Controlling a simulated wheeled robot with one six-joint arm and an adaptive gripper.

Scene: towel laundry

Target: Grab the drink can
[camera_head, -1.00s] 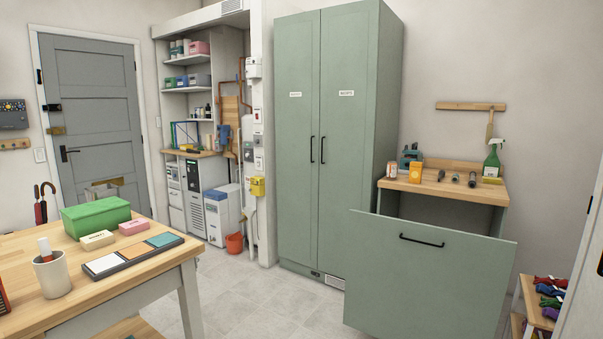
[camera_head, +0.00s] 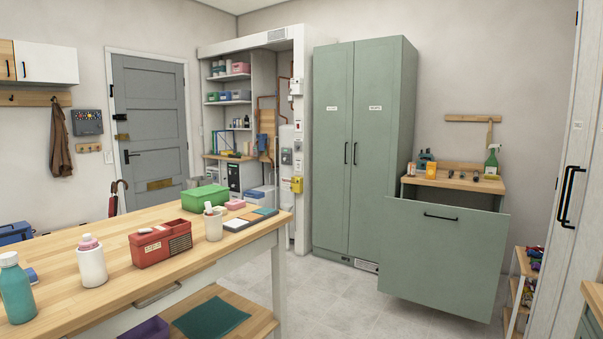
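I cannot make out a drink can for certain in the head view. A small orange-and-white container (camera_head: 431,170) stands on the small wooden-topped workbench (camera_head: 455,183) at the back right, with a paler cylinder (camera_head: 411,169) just left of it; both are too small to identify. On the near table stand a white bottle with a pink cap (camera_head: 92,265) and a teal bottle (camera_head: 15,290). My gripper is not in view.
The wooden table (camera_head: 110,290) fills the lower left, holding a red box (camera_head: 160,244), a green box (camera_head: 205,197) and a white cup (camera_head: 213,227). A tall green cabinet (camera_head: 362,150) and a tilted green panel (camera_head: 440,258) stand beyond. Grey floor between is clear.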

